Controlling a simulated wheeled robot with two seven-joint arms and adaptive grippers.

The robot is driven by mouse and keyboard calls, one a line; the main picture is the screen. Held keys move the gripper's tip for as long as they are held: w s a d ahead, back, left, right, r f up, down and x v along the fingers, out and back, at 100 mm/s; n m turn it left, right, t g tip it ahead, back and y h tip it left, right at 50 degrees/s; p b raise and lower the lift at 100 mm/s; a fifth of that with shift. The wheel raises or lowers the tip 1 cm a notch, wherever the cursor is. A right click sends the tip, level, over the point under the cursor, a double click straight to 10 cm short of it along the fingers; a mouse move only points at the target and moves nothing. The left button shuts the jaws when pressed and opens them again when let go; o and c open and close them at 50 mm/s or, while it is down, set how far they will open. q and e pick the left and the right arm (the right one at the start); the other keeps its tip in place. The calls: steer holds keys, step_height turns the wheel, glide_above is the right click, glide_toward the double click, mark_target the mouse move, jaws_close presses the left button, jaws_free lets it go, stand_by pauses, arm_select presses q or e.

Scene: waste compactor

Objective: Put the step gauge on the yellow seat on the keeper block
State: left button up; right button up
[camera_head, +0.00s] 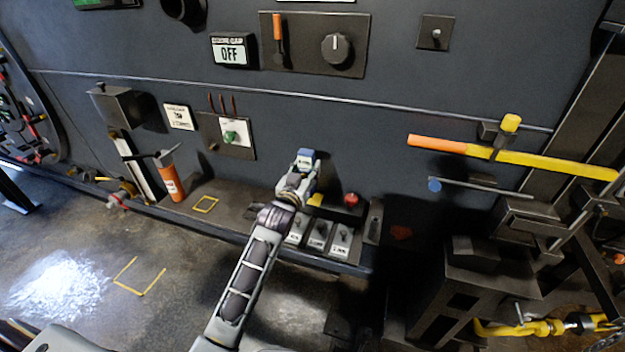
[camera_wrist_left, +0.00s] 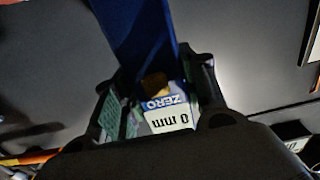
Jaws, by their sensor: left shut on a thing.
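My left gripper (camera_head: 297,182) is in the head view above the ledge with the switch boxes. It is shut on the step gauge (camera_head: 306,157), whose blue end with a pale label shows beyond the fingers. In the left wrist view the gauge (camera_wrist_left: 143,35) is a blue bar between the jaws, with a white label reading "ZERO 0 mm". A small yellow piece (camera_head: 315,199) shows just right of the gripper, low by the ledge. I cannot tell whether it is the keeper block's seat. My right gripper is not in view.
Switch boxes (camera_head: 317,236) and a red button (camera_head: 351,199) stand on the ledge close to my left arm. An orange cylinder (camera_head: 171,183) stands at left. An orange-and-yellow bar (camera_head: 555,164) sticks out at right. The ledge has bare room around a yellow outline (camera_head: 205,204).

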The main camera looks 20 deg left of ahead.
arm_select(q)
steer(key=shift+w+d+b, duration=0.1)
steer(key=shift+w+b, duration=1)
steer(key=shift+w, duration=1.6)
step_height(320, 180, down, 3)
steer(key=b, duration=0.2)
steer(key=shift+b, duration=0.4)
steer(key=shift+s, duration=0.1)
